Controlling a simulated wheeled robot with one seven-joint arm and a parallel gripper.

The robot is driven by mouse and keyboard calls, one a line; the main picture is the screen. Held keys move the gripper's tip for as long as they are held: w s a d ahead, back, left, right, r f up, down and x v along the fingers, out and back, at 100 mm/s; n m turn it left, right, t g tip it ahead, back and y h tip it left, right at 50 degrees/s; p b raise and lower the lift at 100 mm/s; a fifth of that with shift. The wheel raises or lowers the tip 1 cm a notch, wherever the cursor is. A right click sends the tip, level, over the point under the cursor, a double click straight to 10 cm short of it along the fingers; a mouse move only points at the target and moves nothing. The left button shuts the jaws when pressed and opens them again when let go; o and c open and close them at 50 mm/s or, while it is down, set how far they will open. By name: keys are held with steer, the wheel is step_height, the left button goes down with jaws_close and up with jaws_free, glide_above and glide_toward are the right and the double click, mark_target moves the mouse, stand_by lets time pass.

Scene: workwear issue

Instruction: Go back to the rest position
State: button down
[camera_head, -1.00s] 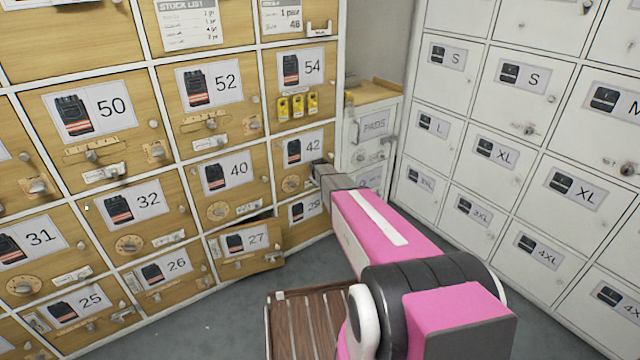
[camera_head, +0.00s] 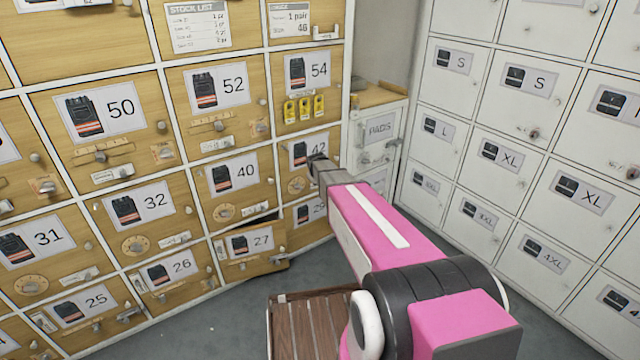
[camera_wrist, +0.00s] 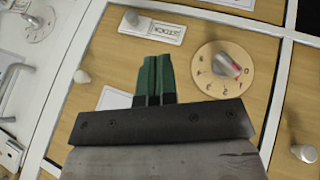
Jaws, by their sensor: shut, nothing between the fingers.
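My gripper (camera_wrist: 154,82) shows in the wrist view with its two green-and-black fingers together and nothing between them. It points at a wooden locker door with a round dial (camera_wrist: 222,68) and a small label plate. In the head view my pink arm reaches forward, and the gripper end (camera_head: 318,160) is in front of the door marked 42 (camera_head: 312,150). The fingertips are small there, and I cannot tell whether they touch the door.
Wooden lockers fill the left; the door marked 27 (camera_head: 252,242) stands ajar below. White lockers (camera_head: 500,155) stand at the right, with a PADS cabinet (camera_head: 378,130) in the corner. A brown slatted surface (camera_head: 312,325) lies below my arm. Grey floor shows at the lower left.

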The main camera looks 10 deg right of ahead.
steer(key=shift+s+r, duration=0.1)
steer(key=s+a+r+m+g+y, duration=0.1)
steer(key=s+r+m+g, duration=0.2)
steer(key=s, duration=3.1)
steer(key=m+g, duration=0.3)
steer(key=shift+s+r+g+y, duration=0.2)
steer(key=shift+s+g+y, duration=0.1)
steer(key=shift+y, duration=0.1)
